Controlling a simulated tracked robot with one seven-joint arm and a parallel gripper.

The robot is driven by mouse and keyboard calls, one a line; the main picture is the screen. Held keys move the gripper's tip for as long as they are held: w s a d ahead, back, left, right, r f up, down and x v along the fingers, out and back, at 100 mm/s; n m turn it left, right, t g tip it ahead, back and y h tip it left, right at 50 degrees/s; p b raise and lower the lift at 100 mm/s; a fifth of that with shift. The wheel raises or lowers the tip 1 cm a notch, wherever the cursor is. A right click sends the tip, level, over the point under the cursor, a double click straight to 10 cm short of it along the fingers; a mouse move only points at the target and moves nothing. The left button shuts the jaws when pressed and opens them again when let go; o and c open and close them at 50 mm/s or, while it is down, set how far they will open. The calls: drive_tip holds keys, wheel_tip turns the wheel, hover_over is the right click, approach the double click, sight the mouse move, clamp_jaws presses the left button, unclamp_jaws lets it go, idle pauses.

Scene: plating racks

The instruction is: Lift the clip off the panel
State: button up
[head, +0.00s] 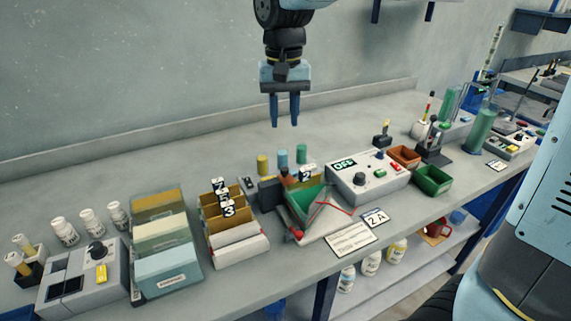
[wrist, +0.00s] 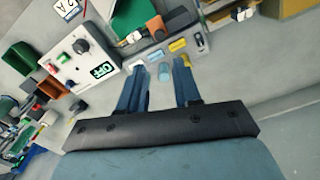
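My gripper (head: 284,124) hangs above the back of the bench, pointing down, open with nothing between its fingers. It also shows open in the wrist view (wrist: 160,66). A white control panel box (head: 367,182) with a green OFF display, a dark knob and coloured buttons stands right of and in front of it. The box is at the left in the wrist view (wrist: 82,62). A green tray with a white sheet-like piece edged in red (head: 322,212) lies left of the box. I cannot make out for sure which small part is the clip.
Yellow, blue and green cylinders (head: 283,158) stand on the bench below my gripper. Left are numbered file holders (head: 238,240), file boxes (head: 166,262) and a grey device (head: 80,280). Orange (head: 404,156) and green (head: 433,180) bins stand right. The back strip of bench is clear.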

sight(285, 168)
wheel_tip(285, 168, down, 13)
drive_tip(key=shift+f, duration=0.15)
idle(0.4)
clamp_jaws()
idle(0.5)
